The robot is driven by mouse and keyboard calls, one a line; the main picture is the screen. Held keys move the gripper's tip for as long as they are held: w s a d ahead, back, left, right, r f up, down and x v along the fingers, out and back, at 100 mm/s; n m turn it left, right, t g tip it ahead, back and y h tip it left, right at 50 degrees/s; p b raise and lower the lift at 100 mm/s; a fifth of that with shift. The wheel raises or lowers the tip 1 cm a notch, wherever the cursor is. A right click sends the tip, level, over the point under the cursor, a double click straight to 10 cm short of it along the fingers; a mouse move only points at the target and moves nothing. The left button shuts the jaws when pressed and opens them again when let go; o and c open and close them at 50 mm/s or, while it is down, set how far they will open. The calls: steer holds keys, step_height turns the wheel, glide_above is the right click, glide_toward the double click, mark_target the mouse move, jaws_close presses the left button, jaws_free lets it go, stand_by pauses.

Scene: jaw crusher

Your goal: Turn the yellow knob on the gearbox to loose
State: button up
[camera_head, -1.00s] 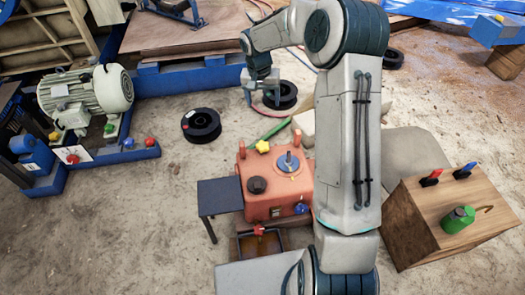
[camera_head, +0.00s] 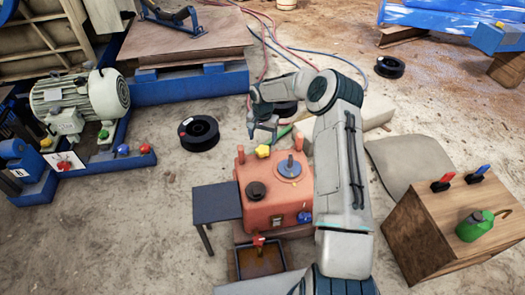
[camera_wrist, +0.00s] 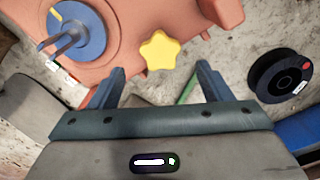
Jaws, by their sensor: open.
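The yellow star-shaped knob (camera_head: 263,151) sits on the top far edge of the orange gearbox (camera_head: 262,203). In the wrist view the knob (camera_wrist: 160,50) lies just ahead of my gripper, centred between the fingers and apart from them. My gripper (camera_wrist: 161,82) is open and empty, its two fingers spread. In the head view my gripper (camera_head: 263,130) hangs just behind the knob, partly small and dark there. A blue disc with a grey lever (camera_head: 289,166) and a dark round cap (camera_head: 256,191) are also on the gearbox top.
A small dark table (camera_head: 216,203) stands left of the gearbox, and an open tray (camera_head: 260,262) in front. A wooden box (camera_head: 440,230) with a green oil can (camera_head: 474,227) stands right. Black spools (camera_head: 199,132) lie on the floor.

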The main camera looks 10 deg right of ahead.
mark_target(263, 150)
step_height(263, 150, down, 6)
steer(key=shift+f+b, duration=0.25)
steer(key=shift+b, duration=0.5)
steer(key=c, duration=1)
